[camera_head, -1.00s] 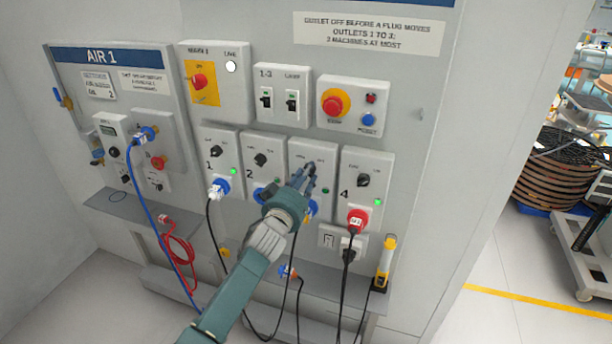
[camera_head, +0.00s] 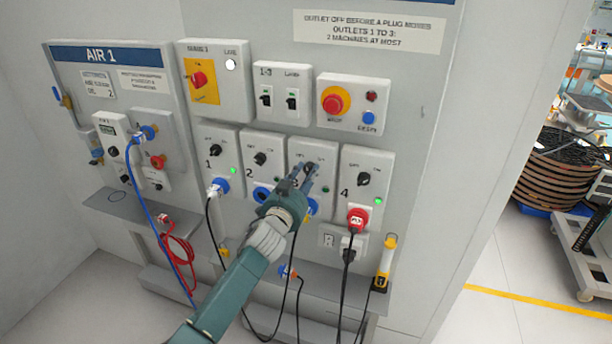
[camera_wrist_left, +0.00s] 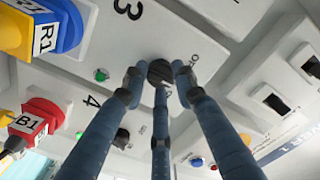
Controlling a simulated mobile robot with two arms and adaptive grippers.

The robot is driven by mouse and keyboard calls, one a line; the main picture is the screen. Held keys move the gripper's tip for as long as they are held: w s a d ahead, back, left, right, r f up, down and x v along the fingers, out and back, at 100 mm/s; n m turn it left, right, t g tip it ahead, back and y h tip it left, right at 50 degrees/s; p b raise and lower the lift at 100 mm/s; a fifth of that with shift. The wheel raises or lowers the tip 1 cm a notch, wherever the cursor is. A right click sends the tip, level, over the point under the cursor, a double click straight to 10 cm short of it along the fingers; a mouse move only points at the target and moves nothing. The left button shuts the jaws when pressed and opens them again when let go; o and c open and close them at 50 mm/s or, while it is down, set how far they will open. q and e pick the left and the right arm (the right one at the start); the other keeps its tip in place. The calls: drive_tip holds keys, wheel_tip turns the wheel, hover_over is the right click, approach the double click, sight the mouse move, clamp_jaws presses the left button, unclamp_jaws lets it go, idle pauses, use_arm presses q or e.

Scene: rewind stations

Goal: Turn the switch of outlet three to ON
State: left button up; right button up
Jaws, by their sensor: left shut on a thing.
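My left gripper (camera_head: 306,174) is at the outlet three panel (camera_head: 325,152), over its upper middle. In the left wrist view, the gripper's three fingers (camera_wrist_left: 160,80) are closed around the dark round switch knob (camera_wrist_left: 160,70) of outlet three. The number 3 shows above it in that view. The fingers cover much of the knob, so I cannot tell which way it points. A blue and yellow plug tagged R1 (camera_wrist_left: 45,33) sits at outlet three's socket. A green lamp (camera_wrist_left: 101,75) shows on that panel. My right gripper is not in view.
Outlet four (camera_head: 363,162) is close on the right, with a red plug (camera_head: 357,217) and hanging cable. Outlets one (camera_head: 215,140) and two (camera_head: 262,145) are on the left. An emergency stop button (camera_head: 334,102) and breaker switches (camera_head: 279,98) sit above. A grey shelf (camera_head: 330,289) projects below.

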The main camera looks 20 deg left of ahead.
use_arm(q)
drive_tip(key=m, duration=0.4)
drive_tip(key=shift+r+m, duration=0.2)
drive_tip(key=shift+m, duration=0.2)
drive_tip(key=m, duration=0.4)
drive_tip(key=shift+m, duration=0.3)
drive_tip(key=shift+f, duration=0.1)
drive_tip(key=o, duration=1.2)
drive_tip(key=shift+d, duration=0.1)
drive_tip(key=shift+c, duration=0.2)
drive_tip(key=shift+f, duration=0.1)
